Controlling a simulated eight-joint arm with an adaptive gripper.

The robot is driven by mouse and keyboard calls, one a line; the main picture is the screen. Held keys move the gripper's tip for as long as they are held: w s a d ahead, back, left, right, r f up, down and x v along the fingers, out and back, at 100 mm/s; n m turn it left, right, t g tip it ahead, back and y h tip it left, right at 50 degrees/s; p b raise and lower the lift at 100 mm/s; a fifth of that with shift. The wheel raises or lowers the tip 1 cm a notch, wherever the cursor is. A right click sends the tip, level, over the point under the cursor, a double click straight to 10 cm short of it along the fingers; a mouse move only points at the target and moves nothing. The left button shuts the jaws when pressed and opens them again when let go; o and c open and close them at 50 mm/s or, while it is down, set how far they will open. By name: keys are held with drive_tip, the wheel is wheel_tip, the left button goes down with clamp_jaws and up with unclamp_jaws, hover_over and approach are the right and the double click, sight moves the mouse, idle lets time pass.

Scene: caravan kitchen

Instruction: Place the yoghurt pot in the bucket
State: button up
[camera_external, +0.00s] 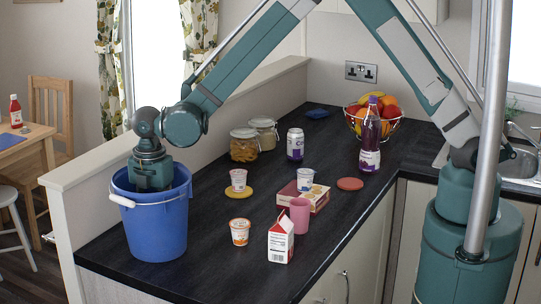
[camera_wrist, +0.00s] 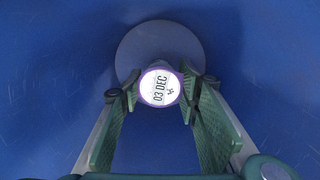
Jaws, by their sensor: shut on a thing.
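The blue bucket (camera_external: 155,232) stands on the near left end of the dark worktop, its white handle hanging over the front. My gripper (camera_wrist: 159,92) reaches down into it, and its fingers are hidden by the bucket wall in the external view. In the wrist view it is shut on a yoghurt pot (camera_wrist: 160,86) with a white lid reading "03 DEC" and a purple edge. The bucket's blue inside (camera_wrist: 50,70) surrounds them. A round grey-blue disc (camera_wrist: 150,38) shows behind the pot; I cannot tell the gap between them.
A milk carton (camera_external: 281,241), pink cup (camera_external: 299,215), jars, can, bottle (camera_external: 370,140) and fruit basket are also there. A low wall borders the left.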

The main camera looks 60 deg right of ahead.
drive_tip(key=shift+f, duration=0.3)
drive_tip(key=shift+f, duration=0.25)
drive_tip(key=o, duration=1)
drive_tip(key=shift+r, duration=0.1)
drive_tip(key=shift+c, duration=0.2)
drive_tip(key=shift+r, duration=0.1)
wheel_tip(320, 180, up, 12)
drive_tip(key=shift+b, duration=0.35)
